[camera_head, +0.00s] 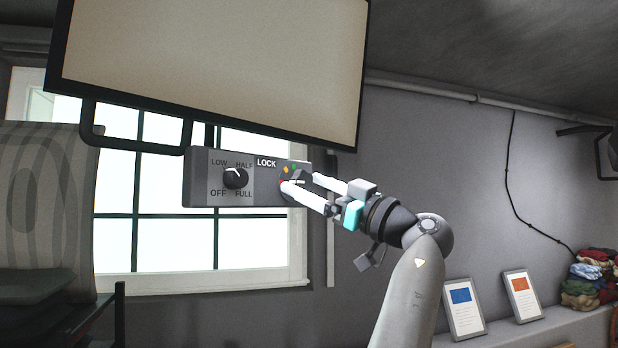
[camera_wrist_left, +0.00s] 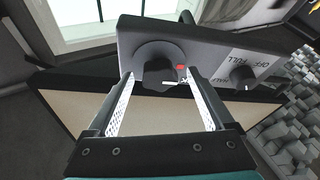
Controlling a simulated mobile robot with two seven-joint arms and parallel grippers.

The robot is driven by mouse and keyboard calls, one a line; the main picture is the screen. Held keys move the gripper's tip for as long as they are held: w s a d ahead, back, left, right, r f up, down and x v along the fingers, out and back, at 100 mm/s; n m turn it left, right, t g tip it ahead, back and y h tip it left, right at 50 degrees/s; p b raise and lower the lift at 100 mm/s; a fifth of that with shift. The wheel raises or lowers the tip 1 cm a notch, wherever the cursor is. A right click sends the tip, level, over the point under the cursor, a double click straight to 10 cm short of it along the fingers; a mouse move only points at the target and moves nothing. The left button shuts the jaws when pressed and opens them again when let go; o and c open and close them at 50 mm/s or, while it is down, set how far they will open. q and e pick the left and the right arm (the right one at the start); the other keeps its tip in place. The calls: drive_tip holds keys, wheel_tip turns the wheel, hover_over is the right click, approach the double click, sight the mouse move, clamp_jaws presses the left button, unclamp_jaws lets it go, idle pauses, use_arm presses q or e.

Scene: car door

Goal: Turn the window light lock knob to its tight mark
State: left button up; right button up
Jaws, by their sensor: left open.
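The control box (camera_head: 266,192) hangs under the light panel (camera_head: 210,62) in front of the window. Its dark lock knob (camera_head: 299,178) is at the box's right end, under the LOCK label, with orange, green and red marks beside it. My left gripper (camera_head: 301,181) is open with its fingertips at the knob, partly covering it. In the left wrist view the knob (camera_wrist_left: 158,74) lies between the two open fingertips (camera_wrist_left: 161,76), with gaps on both sides. A white line and a red mark show beside it; which mark is tight cannot be read. My right gripper is not in view.
A dimmer knob (camera_head: 235,177) with OFF, LOW, HALF and FULL labels sits left on the same box. A bent black bracket (camera_head: 90,122) is at the panel's left. Framed cards (camera_head: 463,308) and folded cloths (camera_head: 588,282) stand on a ledge at right.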

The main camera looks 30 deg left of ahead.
use_arm(q)
drive_tip(key=shift+a+r, duration=0.1)
drive_tip(key=shift+a, duration=0.15)
clamp_jaws()
idle(0.6)
